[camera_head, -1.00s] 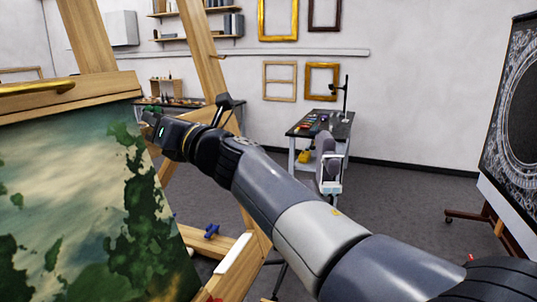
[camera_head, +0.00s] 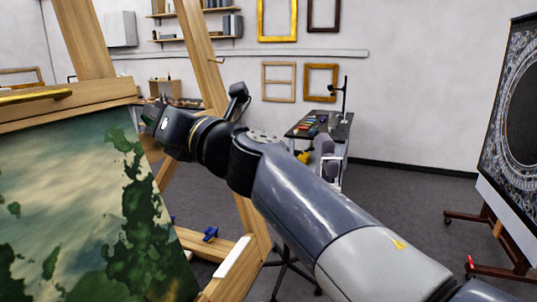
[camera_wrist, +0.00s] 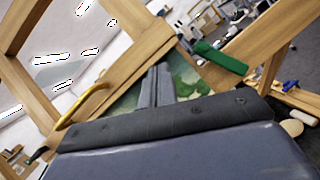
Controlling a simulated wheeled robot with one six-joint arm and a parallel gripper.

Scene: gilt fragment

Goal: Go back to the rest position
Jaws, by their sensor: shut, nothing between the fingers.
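My gripper (camera_head: 150,121) is at the far end of my arm, in front of the right edge of the painting (camera_head: 70,200) on the wooden easel (camera_head: 200,50). In the head view its fingers are small and dark against the painting's upper right corner. In the wrist view my gripper (camera_wrist: 157,85) shows its two dark fingers together, with nothing between them. The painting's green surface (camera_wrist: 187,75) shows behind the fingers there. I cannot tell the exact gap between the fingertips and the canvas.
A dark-topped work table (camera_head: 320,127) stands at the back, under empty frames on the wall. A dark ornate panel (camera_head: 515,125) on a wheeled stand is at the right. The grey floor (camera_head: 400,210) between them is open. A blue clamp (camera_head: 210,235) sits low on the easel.

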